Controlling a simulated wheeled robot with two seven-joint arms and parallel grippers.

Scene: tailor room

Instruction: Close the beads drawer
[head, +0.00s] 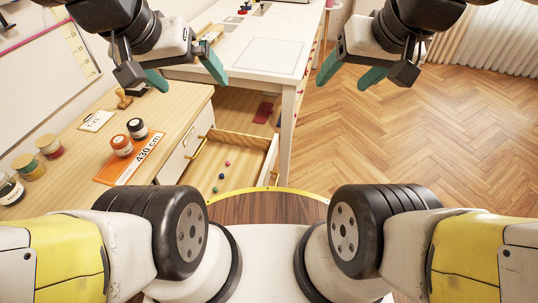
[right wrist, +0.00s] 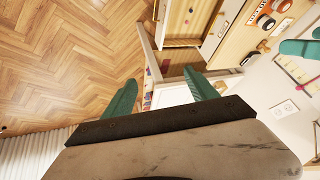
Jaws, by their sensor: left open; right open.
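The beads drawer (head: 244,146) is pulled open from the wooden desk on the left in the head view. Several small coloured beads (head: 221,176) lie on its wooden bottom. Its white front (head: 268,163) faces right. The drawer (right wrist: 180,42) also shows at the top of the right wrist view. My left gripper (head: 185,74) is open and empty, above the area behind the drawer. My right gripper (head: 349,73) is open and empty, beyond and to the right of the drawer, over the floor. Neither gripper touches the drawer.
The desk top (head: 82,152) holds several jars, an orange tape-measure card (head: 131,160) and a stamp. A white table (head: 262,55) stands behind the drawer, its leg (head: 287,135) close to the drawer front. The wooden floor (head: 420,130) on the right is clear.

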